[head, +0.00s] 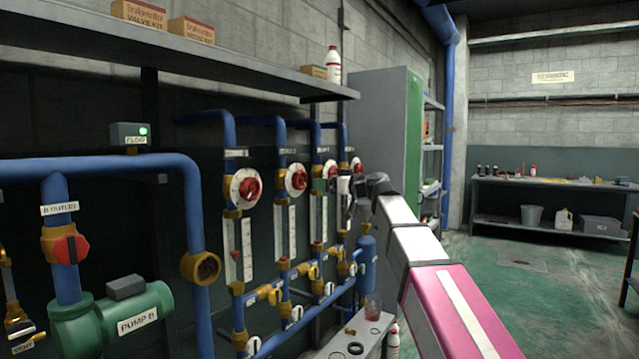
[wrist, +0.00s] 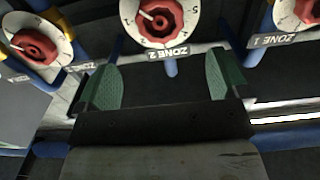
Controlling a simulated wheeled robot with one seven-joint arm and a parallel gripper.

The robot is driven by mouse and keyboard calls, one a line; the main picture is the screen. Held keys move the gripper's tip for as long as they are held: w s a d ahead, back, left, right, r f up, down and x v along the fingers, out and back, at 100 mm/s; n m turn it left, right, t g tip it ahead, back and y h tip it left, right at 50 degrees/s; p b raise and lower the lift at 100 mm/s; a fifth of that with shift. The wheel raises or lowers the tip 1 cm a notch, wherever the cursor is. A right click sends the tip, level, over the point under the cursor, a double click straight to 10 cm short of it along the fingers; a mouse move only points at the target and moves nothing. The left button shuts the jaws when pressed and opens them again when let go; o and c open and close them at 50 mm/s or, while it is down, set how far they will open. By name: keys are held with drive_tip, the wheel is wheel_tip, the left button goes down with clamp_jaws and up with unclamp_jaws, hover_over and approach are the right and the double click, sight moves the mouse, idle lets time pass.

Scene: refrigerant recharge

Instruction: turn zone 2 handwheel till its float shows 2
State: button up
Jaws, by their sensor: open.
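The zone 2 handwheel (wrist: 160,18) is a red knob on a white numbered dial, at the top middle of the wrist view, by its "ZONE 2" label. In the head view it appears to be the second red wheel from the left (head: 297,180), though its label is too small to read there. A pale upright float gauge (head: 293,232) stands below it; its float reading is not legible. My gripper (wrist: 165,78) is open and empty, its green-padded fingers apart, short of the handwheel. In the head view my gripper (head: 345,188) is off the panel, partly covering the wheels farther right.
The zone 1 dial (wrist: 293,15) and another red handwheel (wrist: 36,47) flank zone 2 in the wrist view. Blue pipes (head: 190,215) and yellow valves crowd the panel. A shelf (head: 230,75) overhangs it. Open green floor (head: 510,290) lies to the right.

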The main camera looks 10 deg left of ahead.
sight(302, 181)
drive_tip(key=shift+x, duration=4.4)
drive_tip(key=c, duration=0.9)
drive_tip(key=shift+n, duration=2.3)
drive_tip(key=shift+d, duration=0.1)
drive_tip(key=n, duration=0.4)
drive_tip(key=shift+f+n, duration=0.1)
drive_tip(key=shift+n, duration=0.3)
